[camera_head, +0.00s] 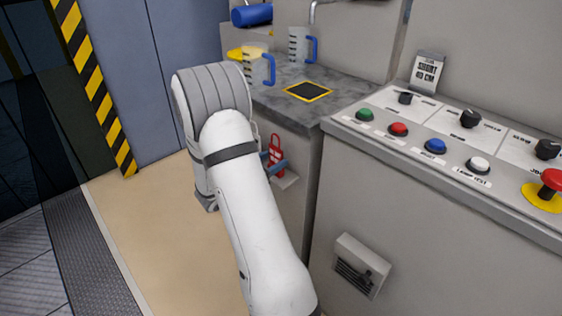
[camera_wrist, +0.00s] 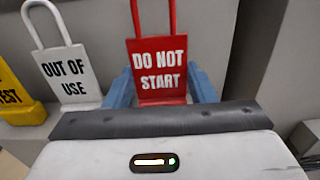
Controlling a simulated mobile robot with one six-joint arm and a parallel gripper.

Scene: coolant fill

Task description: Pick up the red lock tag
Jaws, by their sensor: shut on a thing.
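The red lock tag (camera_wrist: 158,62) reads "DO NOT START" and has a red loop on top. In the wrist view it stands upright between the blue fingers of my gripper (camera_wrist: 160,88), which are shut on it. In the head view the red tag (camera_head: 275,156) shows in front of the grey cabinet side, just right of my arm, with a blue finger of my gripper (camera_head: 275,166) beside it. My arm hides part of the gripper there. I cannot tell whether the tag still touches the ledge.
A white "OUT OF USE" tag (camera_wrist: 66,75) and a yellow tag (camera_wrist: 14,100) stand left of the red one in the wrist view. A small ledge (camera_head: 287,181) juts from the cabinet. The counter (camera_head: 290,75) holds jugs, and a control panel (camera_head: 450,150) with buttons is at right.

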